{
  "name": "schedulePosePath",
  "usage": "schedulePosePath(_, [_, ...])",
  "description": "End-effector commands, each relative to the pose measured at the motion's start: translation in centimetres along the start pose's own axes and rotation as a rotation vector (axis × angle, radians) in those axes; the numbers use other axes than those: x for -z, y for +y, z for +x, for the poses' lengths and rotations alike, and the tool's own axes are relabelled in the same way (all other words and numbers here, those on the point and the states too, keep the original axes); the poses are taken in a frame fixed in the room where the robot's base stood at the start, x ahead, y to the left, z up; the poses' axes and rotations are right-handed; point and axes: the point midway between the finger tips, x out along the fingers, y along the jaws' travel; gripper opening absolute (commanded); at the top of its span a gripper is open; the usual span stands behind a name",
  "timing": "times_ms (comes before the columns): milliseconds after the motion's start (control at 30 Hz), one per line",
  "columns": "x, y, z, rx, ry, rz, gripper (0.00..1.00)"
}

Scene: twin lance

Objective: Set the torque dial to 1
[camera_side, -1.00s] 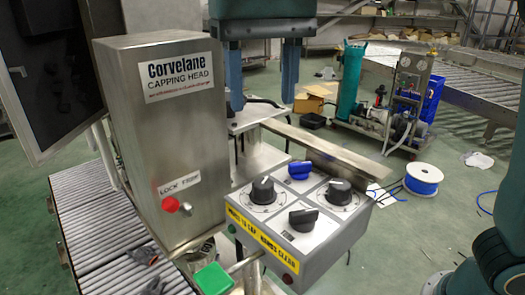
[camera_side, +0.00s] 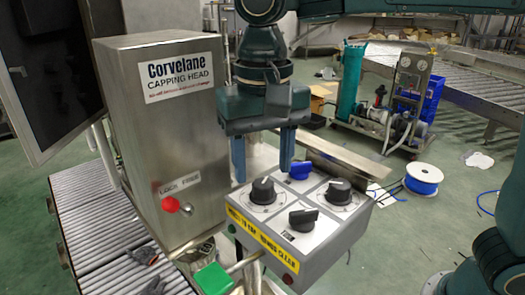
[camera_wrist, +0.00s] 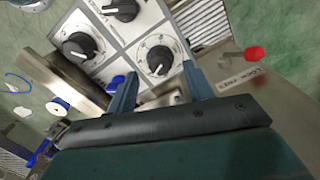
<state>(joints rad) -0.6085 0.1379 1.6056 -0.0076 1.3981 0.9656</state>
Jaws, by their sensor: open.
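The control box (camera_side: 345,240) carries several knobs on a pale top plate. Dial lettering is too small to read, so I cannot tell which is the torque dial. My gripper (camera_side: 263,172) is open, pointing down above the left black knob. In the wrist view that knob (camera_wrist: 158,60) lies between and just beyond the fingertips (camera_wrist: 159,73), with a scale ring around it. The blue knob (camera_wrist: 117,80) is partly hidden by a finger there.
The steel capping head housing (camera_side: 165,130) stands close left of my gripper, with a red knob (camera_side: 170,204) on its face. A green button (camera_side: 212,278) is in front. A steel rail (camera_side: 340,160) runs behind the box. Space right of the box is free.

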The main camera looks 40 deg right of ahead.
Motion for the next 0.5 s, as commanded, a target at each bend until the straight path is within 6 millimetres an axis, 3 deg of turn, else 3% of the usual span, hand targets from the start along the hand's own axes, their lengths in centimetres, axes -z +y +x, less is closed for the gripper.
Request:
schedulePosePath(200, [0.0, 0.0, 2.1, -0.001, -0.001, 0.000, 0.52])
schedulePosePath(500, [0.0, 0.0, 2.7, 0.000, 0.000, 0.000, 0.52])
